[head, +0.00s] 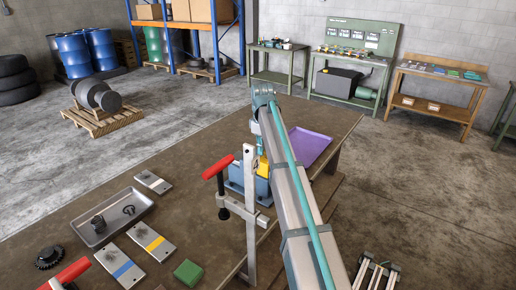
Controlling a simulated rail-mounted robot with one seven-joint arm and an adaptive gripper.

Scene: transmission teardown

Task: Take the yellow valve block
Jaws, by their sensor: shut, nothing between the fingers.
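The yellow valve block (263,167) shows in the head view as a small yellow patch beside a blue fixture (235,176) on the brown workbench. My arm hides its right side, so I cannot see its whole shape. My gripper (261,151) is small in this view and points down from the arm's far end, just above the yellow block. It is shut and empty. I cannot tell whether it touches the block.
A red-handled clamp (248,215) stands upright close in front of the blue fixture. A purple tray (310,146) lies right of my arm. A grey tray (84,229) with dark parts, several plates and a green block (188,272) lie at left. The bench's far left is clear.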

